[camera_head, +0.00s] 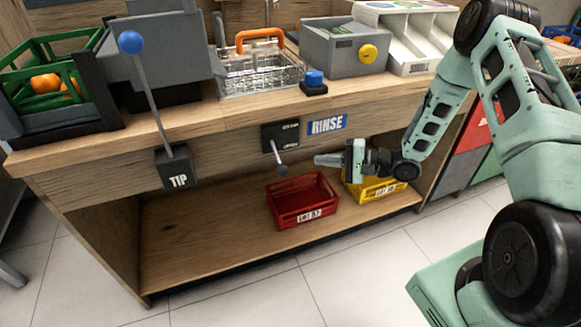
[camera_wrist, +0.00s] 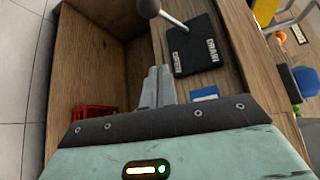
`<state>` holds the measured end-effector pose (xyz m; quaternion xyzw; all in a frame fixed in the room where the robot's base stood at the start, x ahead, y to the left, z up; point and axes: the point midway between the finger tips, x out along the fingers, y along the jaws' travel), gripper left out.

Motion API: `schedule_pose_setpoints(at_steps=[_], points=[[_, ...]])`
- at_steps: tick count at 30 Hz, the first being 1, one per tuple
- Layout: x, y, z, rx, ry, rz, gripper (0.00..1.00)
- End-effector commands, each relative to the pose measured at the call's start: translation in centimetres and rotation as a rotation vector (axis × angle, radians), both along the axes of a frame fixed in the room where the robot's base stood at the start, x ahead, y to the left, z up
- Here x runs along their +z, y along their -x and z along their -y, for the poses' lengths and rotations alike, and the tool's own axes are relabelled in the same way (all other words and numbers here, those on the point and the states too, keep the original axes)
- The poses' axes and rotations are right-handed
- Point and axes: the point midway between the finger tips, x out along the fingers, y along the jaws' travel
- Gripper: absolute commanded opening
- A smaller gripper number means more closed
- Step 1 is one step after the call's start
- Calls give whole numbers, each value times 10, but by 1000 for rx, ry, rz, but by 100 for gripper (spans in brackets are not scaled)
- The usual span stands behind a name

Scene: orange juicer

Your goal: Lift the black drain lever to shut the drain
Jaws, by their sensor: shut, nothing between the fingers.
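The drain lever is a grey rod with a dark ball knob (camera_head: 281,170), on a black plate (camera_head: 292,134) fixed to the counter's front panel. The rod slants downward from the plate. In the wrist view the plate (camera_wrist: 205,52) bears the word DRAIN, and the knob (camera_wrist: 149,8) is at the top edge, partly cut off. My gripper (camera_head: 318,160) is to the right of the lever, at about the knob's height, pointing left at it. Its fingers (camera_wrist: 157,80) are together and empty, with a visible gap between them and the knob.
A blue RINSE label (camera_head: 327,124) is right of the plate. Below, a red crate (camera_head: 302,205) and a yellow crate (camera_head: 375,192) stand on the lower shelf. A TIP lever (camera_head: 150,95) with a blue ball is at left. The counter edge (camera_head: 230,122) overhangs above my gripper.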

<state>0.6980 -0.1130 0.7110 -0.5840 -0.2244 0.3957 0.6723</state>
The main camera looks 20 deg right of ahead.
Motion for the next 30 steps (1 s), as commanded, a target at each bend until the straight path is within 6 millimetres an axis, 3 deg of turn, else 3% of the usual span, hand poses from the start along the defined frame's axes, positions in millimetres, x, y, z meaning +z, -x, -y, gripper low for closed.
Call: schedule_pose_setpoints(at_steps=[11, 26, 30], points=[[-1, -4, -7, 3, 3, 2, 0], [-16, -58, -81, 4, 4, 2, 0], [-10, -40, -87, 1, 4, -1, 0]])
